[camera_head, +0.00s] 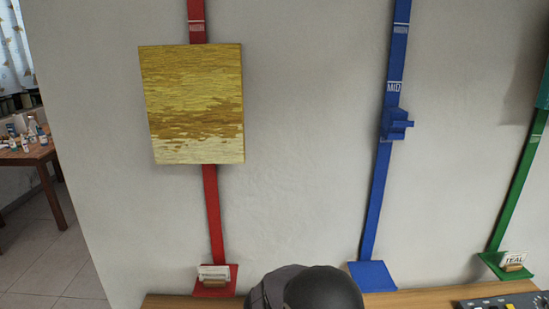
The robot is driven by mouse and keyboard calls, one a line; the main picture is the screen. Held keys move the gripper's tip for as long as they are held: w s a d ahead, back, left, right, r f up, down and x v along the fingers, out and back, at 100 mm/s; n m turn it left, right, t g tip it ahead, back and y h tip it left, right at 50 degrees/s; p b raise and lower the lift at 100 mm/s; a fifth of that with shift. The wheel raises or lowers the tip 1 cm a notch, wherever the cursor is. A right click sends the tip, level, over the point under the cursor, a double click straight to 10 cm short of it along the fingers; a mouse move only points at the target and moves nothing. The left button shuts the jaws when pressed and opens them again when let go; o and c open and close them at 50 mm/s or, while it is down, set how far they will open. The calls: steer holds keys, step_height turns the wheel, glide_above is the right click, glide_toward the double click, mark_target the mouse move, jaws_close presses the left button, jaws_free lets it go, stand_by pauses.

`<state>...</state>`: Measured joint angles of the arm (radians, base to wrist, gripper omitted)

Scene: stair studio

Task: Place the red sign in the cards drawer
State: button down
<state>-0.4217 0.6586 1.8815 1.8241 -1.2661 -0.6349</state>
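A small white card sign (213,272) stands in a wooden holder on the red ledge (214,287), at the foot of the red wall strip (213,215). Its lettering is too small to read, so I cannot tell whether it is the red sign. Another white card (514,258), reading "TEAL", stands in a wooden holder on the green ledge (490,263) at the right. No drawer is in view. A dark rounded part, probably of my arm, shows at the bottom middle. My gripper's fingers are not in view.
A yellow and brown painting (195,105) hangs on the red strip. The blue strip (376,200) carries a blue bracket (396,124); its ledge (372,277) is bare. A control panel (510,301) lies on the wooden surface (420,299). A cluttered table (45,152) stands far left.

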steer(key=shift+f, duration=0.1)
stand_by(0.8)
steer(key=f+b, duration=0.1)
steer(key=b, duration=0.1)
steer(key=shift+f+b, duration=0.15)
steer(key=shift+b, duration=0.25)
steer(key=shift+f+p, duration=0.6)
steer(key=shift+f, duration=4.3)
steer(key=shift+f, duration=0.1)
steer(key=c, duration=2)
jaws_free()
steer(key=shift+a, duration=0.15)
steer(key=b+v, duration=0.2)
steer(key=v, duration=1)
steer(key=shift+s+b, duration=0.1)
steer(key=shift+b, duration=0.2)
